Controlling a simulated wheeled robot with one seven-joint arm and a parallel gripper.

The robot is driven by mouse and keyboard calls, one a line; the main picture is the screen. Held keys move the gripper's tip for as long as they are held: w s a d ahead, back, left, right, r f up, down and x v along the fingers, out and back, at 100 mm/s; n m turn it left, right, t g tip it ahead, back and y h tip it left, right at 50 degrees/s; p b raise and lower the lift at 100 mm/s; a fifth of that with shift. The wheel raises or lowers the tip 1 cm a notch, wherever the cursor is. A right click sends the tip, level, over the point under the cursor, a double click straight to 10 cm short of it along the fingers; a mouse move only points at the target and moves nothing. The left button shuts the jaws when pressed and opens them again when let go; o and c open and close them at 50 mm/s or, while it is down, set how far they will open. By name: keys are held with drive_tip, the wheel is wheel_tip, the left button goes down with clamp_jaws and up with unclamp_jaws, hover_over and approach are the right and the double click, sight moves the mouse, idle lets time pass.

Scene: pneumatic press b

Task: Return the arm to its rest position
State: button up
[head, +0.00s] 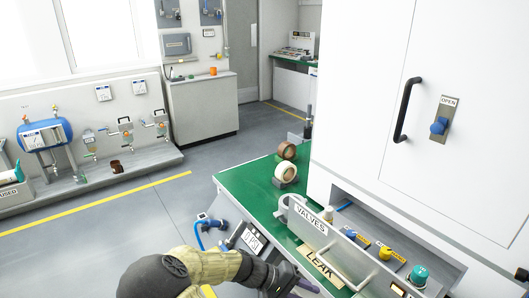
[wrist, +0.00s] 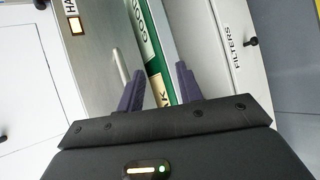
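My arm (head: 208,265), with olive and black links, reaches in from the bottom of the head view toward the green bench. My gripper (wrist: 160,72) shows in the wrist view with its two purple fingers apart and nothing between them. In the head view its end is at the bottom edge, just left of the LEAK sign (head: 322,266), and the fingertips are mostly hidden or cut off. In the wrist view, drawer fronts and sign boards lie beyond the fingers. I cannot tell whether the fingers touch anything.
The green bench top (head: 240,183) carries tape rolls (head: 285,172). Open grey floor (head: 120,220) lies to the left. A FILTERS label (wrist: 236,46) shows in the wrist view.

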drive_tip(key=s+d+m+g+y, duration=0.1)
drive_tip(key=s+d+g+y, duration=0.15)
drive_tip(key=s+y, duration=0.35)
drive_tip(key=s+d+r+m+t+y, duration=0.15)
drive_tip(key=s+r+t+y, duration=0.35)
drive_tip(key=r, duration=0.5)
wheel_tip(320, 180, up, 18)
drive_tip(key=w+p, duration=0.1)
drive_tip(key=p, duration=1.7)
drive_tip(key=shift+d+r+t+y, duration=0.2)
drive_tip(key=shift+d+t+y, duration=0.05)
drive_tip(key=shift+t+y, duration=0.1)
drive_tip(key=shift+w, duration=0.15)
drive_tip(key=shift+d, duration=0.1)
